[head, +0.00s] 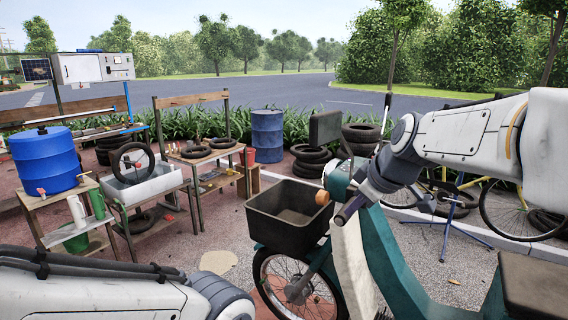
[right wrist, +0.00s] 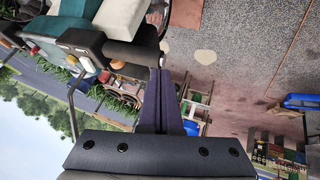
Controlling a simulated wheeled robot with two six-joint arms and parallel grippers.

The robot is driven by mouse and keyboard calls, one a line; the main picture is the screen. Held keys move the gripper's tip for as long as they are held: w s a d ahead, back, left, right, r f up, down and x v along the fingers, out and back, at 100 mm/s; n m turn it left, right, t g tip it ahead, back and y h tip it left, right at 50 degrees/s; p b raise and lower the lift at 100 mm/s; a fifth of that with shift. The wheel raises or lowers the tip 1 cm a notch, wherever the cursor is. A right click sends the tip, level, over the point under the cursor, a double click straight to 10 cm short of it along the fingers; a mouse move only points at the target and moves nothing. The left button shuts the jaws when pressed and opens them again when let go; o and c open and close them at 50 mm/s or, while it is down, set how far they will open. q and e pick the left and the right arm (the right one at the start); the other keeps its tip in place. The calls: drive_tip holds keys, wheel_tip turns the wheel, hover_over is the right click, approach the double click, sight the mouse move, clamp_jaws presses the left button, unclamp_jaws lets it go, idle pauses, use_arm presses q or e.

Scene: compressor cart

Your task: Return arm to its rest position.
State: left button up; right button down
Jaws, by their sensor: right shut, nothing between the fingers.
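My right arm reaches in from the right in the head view. Its gripper (head: 347,210) is shut and empty, in front of the handlebar area of a green and cream moped (head: 400,250). In the right wrist view the two dark fingers (right wrist: 160,85) lie together with nothing between them. The moped's handlebar and lights (right wrist: 85,52) show beyond them; I cannot tell whether the fingers touch it. My left arm (head: 90,290) lies across the lower left corner of the head view, and its gripper is out of view.
The moped's black front basket (head: 285,235) is left of my right gripper. Wooden benches with a blue barrel (head: 45,160) and a wash basin (head: 145,186) stand at the left. Tyre stacks (head: 311,160) and another blue barrel (head: 268,135) stand behind. Open pavement (head: 225,225) lies between.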

drive_tip(key=s+a+f+g+b, duration=0.3)
drive_tip(key=s+a+f+g, duration=0.1)
drive_tip(key=s+a+f, duration=0.75)
drive_tip(key=s+f+m+g+b, duration=0.1)
drive_tip(key=s+f, duration=0.4)
drive_tip(key=s, duration=0.4)
drive_tip(key=s+d+f+m+g+h+b, duration=0.1)
drive_tip(key=s+f+g+b, duration=0.1)
drive_tip(key=s+f, duration=0.4)
drive_tip(key=s, duration=0.4)
drive_tip(key=shift+d+f+m, duration=0.3)
